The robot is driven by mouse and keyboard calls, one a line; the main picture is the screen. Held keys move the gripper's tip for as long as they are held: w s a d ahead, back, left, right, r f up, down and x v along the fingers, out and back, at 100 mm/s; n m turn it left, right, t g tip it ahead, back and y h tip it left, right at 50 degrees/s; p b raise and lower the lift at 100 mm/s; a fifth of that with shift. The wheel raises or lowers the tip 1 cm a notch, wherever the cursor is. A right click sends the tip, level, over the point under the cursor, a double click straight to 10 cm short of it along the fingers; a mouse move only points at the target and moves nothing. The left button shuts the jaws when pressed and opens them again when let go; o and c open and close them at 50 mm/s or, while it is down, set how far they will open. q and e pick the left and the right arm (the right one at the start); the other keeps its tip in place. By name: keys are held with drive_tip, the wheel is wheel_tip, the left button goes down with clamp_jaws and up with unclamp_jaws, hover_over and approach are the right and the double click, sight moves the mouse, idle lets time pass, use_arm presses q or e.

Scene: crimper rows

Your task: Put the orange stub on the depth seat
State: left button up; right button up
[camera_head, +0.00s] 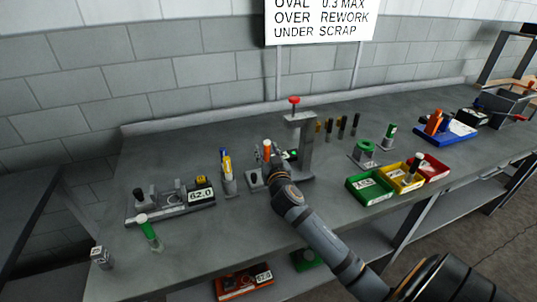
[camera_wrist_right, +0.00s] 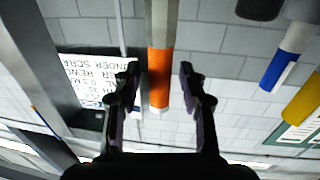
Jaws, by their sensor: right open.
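The orange stub (camera_head: 267,147) stands upright near the middle of the bench, beside the grey press. In the right wrist view the orange stub (camera_wrist_right: 159,78) has a pale end and a grey shaft, with one finger on each side. My right gripper (camera_wrist_right: 160,72) is open around it, with gaps visible on both sides. In the head view my right gripper (camera_head: 272,162) partly hides the stub's lower part. I cannot tell for certain which fixture is the depth seat; a grey fixture (camera_head: 172,209) with a 62.0 display is at the left. My left gripper is not in view.
The grey press (camera_head: 307,150) with a red knob stands just right of my gripper. A blue-and-yellow tool (camera_head: 226,165) stands to the left, and a green stub (camera_head: 149,232) at front left. Green (camera_head: 367,196), yellow and red bins are at the right.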

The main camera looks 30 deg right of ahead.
drive_tip(key=b+v, duration=0.2)
drive_tip(key=v, duration=1)
drive_tip(key=shift+r, duration=0.1)
